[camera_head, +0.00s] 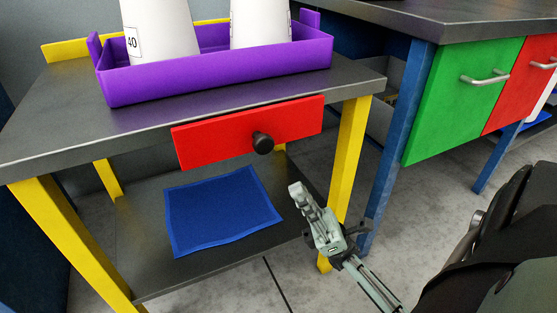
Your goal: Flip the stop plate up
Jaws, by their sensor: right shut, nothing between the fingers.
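The red plate (216,136), which looks like the stop plate, hangs at the front edge of the dark table with yellow legs. A black round knob (263,143) sticks out of its face. The plate hangs down below the edge of the tabletop. My right gripper (297,190) is shut and empty. It is below and to the right of the knob, apart from the plate, in front of the lower shelf. My left gripper is not in view.
A purple tray (220,75) with white bobbins (170,30) stands on the tabletop (60,112). A blue mat (222,212) lies on the lower shelf. A yellow leg (349,150) stands just right of my right gripper. A bench with green (450,120) and red drawers is at right.

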